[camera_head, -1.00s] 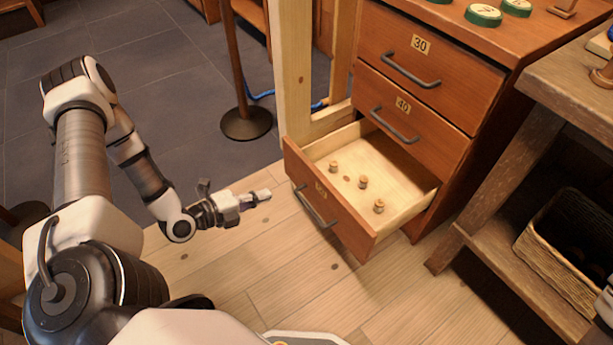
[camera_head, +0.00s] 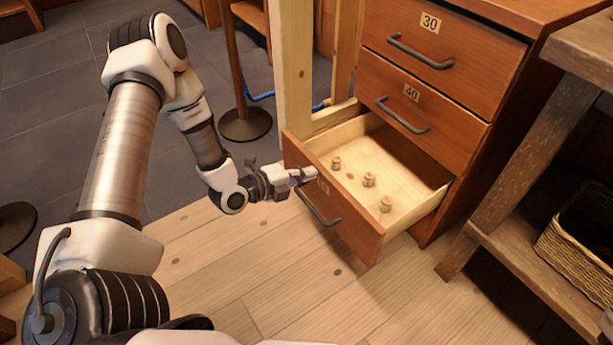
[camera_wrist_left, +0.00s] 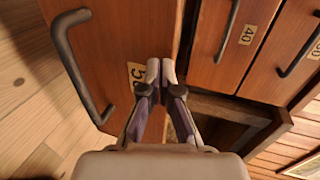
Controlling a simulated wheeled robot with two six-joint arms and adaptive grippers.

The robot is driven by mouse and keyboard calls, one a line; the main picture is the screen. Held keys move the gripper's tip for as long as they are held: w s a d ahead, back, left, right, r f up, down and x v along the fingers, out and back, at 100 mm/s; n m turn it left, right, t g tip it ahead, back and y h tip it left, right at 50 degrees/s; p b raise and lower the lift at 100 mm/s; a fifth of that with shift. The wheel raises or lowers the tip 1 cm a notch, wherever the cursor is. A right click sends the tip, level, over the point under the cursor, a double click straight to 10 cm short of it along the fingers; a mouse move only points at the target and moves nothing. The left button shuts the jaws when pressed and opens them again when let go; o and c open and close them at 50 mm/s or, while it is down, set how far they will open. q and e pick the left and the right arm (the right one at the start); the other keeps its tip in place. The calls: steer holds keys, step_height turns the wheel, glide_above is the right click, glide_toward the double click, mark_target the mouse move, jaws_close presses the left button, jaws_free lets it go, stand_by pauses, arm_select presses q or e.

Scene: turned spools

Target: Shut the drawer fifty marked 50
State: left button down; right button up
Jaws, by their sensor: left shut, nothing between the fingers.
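The bottom drawer (camera_head: 352,222) is pulled out of the wooden cabinet, with several small wooden spools lying inside. Its front has a dark bar handle (camera_head: 318,208) and a label that reads 50 (camera_wrist_left: 138,80) in the left wrist view. My left gripper (camera_head: 312,175) is shut and empty. Its fingertips (camera_wrist_left: 161,72) are at the drawer front beside the label, partly covering it; I cannot tell if they touch the wood. My right gripper is not in view.
Above are shut drawers marked 40 (camera_head: 411,93) and 30 (camera_head: 430,22). A wooden bench (camera_head: 530,150) with a wicker basket (camera_head: 578,245) stands at the right. A post with a round base (camera_head: 245,125) stands behind my arm. The floor before the drawer is clear.

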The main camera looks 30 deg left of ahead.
arm_select(q)
steer(key=w+d+b, duration=0.1)
steer(key=w+d, duration=0.4)
steer(key=w, duration=0.7)
steer(key=w+d+b, duration=0.2)
steer(key=w+d, duration=0.3)
steer(key=w, duration=0.7)
steer(key=shift+w+r+b, duration=0.2)
steer(key=shift+w+b, duration=0.1)
steer(key=shift+w, duration=0.1)
steer(key=shift+d, duration=0.1)
